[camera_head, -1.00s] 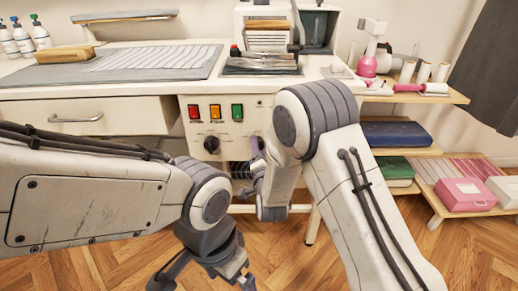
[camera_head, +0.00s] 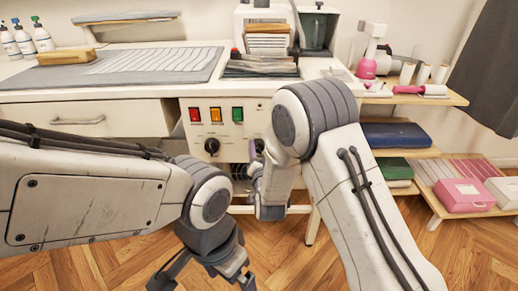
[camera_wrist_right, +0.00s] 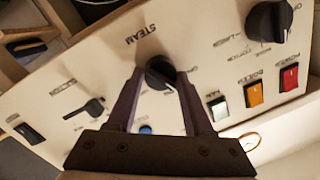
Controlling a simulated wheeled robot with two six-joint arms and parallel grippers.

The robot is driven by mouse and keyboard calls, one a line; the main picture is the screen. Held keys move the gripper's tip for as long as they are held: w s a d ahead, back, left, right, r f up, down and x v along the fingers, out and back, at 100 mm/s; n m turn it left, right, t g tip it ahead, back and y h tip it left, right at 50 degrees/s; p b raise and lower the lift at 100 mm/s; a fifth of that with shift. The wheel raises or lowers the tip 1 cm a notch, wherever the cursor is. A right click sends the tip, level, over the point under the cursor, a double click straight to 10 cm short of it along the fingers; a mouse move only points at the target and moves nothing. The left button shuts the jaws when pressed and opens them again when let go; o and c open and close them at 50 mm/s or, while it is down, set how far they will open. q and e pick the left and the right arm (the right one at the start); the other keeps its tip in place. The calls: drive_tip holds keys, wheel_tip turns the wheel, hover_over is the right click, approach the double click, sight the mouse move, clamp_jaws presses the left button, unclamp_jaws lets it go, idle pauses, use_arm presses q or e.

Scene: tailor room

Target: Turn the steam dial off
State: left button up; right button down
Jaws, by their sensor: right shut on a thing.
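The steam dial (camera_wrist_right: 160,73) is a round black knob under the printed word STEAM on the cream control panel (camera_head: 228,112). In the right wrist view, my right gripper (camera_wrist_right: 158,78) has its two dark fingers on either side of the knob, shut on it. In the head view, my right gripper (camera_head: 256,152) is at the right part of the panel, and my own wrist and arm hide most of it and the steam dial. My left gripper (camera_head: 205,281) hangs low at the bottom of the head view, fingers apart and empty.
Another black dial (camera_head: 212,145) sits left of the steam dial, below the red (camera_head: 194,113), orange (camera_head: 216,113) and green (camera_head: 237,113) switches. A drawer (camera_head: 82,117) is to the left. Shelves with a pink box (camera_head: 464,196) stand right.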

drive_tip(key=n+p, duration=0.1)
drive_tip(key=n, duration=0.2)
drive_tip(key=shift+r, duration=0.1)
drive_tip(key=shift+n+g+h+p, duration=0.3)
drive_tip(key=shift+n+h+p, duration=0.25)
drive_tip(key=shift+n, duration=1.15)
drive_tip(key=shift+c, duration=1.5)
unclamp_jaws()
drive_tip(key=shift+a, duration=0.1)
drive_tip(key=s+p, duration=0.1)
drive_tip(key=s, duration=0.9)
drive_tip(key=shift+s+d+r, duration=0.2)
drive_tip(key=shift+d+r, duration=0.1)
drive_tip(key=shift+r, duration=0.15)
